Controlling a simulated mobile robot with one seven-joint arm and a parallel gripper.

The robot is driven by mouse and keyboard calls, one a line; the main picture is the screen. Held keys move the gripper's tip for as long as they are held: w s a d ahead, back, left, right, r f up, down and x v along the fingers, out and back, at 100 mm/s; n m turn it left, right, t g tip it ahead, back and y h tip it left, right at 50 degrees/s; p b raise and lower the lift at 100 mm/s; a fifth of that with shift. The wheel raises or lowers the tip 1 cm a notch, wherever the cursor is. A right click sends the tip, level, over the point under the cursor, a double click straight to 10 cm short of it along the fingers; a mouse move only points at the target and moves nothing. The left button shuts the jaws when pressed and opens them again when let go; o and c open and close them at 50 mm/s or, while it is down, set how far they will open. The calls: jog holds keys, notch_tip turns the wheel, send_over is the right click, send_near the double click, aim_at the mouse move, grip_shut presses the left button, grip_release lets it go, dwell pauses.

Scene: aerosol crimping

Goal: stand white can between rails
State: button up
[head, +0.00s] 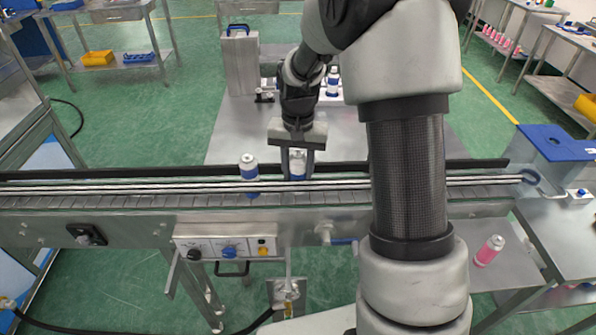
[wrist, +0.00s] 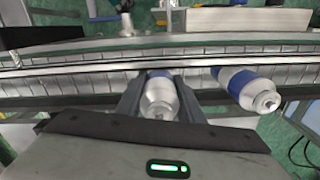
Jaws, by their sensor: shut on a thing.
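My gripper (head: 297,174) is shut on a white can (head: 297,160) with a blue band, one finger on each side of it. The held can is about upright at the conveyor's rails (head: 120,187). Its lower part is hidden, so I cannot tell whether it touches the belt. In the wrist view, the held can (wrist: 160,98) sits between the two fingers (wrist: 160,100). A second white can with a blue band (head: 249,162) stands at the rails just left of the gripper. It also shows right of the fingers in the wrist view (wrist: 245,88).
The conveyor (head: 130,217) runs across the picture, with a control panel (head: 225,249) on its front. Behind it is a grey table (head: 235,130) with another blue-banded can (head: 332,80). A pink can (head: 489,250) stands on a lower surface at right. The rails farther left look clear.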

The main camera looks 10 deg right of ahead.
jog(key=shift+f+b, duration=0.35)
jog(key=shift+f, duration=0.2)
dwell(1.1)
jog(key=o, duration=1.1)
jog(key=shift+o, duration=0.2)
notch_tip(320, 180, up, 18)
jog(key=shift+f+p, duration=0.25)
jog(key=shift+p, duration=0.15)
